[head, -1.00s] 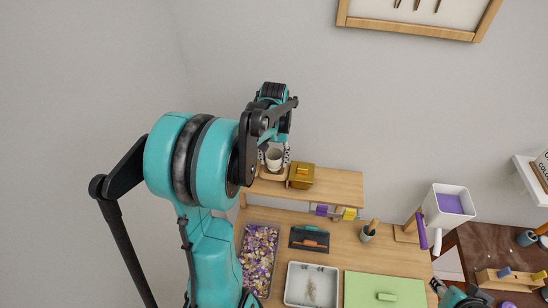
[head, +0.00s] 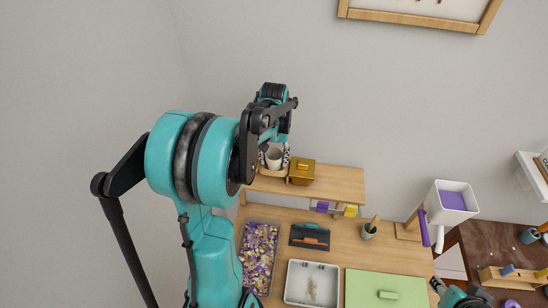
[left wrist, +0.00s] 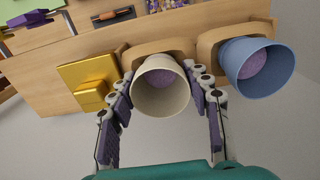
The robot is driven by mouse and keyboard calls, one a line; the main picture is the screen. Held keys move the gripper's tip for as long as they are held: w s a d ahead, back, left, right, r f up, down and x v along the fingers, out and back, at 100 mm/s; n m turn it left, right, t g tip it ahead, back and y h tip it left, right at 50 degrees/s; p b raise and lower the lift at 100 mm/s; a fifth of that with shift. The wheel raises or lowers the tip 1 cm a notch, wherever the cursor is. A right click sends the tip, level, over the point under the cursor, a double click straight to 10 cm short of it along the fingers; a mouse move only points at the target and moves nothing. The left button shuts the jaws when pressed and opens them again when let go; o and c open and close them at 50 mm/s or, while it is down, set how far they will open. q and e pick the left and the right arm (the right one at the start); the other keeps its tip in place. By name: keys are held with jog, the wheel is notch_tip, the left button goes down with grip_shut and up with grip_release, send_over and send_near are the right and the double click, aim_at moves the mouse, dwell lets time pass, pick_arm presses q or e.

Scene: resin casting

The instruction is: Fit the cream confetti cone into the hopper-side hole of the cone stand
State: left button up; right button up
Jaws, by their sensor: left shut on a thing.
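The cream cone (left wrist: 162,88) shows in the left wrist view with its wide mouth toward the camera and purple stuff inside. It also shows small in the head view (head: 273,157). My left gripper (left wrist: 163,95) is shut on it, one finger on each side. The cone is at a rounded wooden holder (left wrist: 140,50) on the shelf; how deep it sits is hidden. A blue cone (left wrist: 258,69) is at a like wooden holder (left wrist: 208,42) to its right in that view. My right gripper (head: 438,285) shows only partly at the bottom right of the head view.
A gold box (head: 302,172) stands on the wooden shelf (head: 340,184) close beside the cream cone. Below are a tray of confetti (head: 258,250), a white tray (head: 312,284) and a green mat (head: 375,290). A white hopper (head: 451,204) stands at the right.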

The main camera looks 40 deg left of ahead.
pick_arm(q)
jog(key=shift+f, duration=0.25)
jog(key=o, duration=1.4)
jog(key=shift+r, duration=0.2)
notch_tip(320, 180, up, 12)
jog(key=shift+f, duration=0.1)
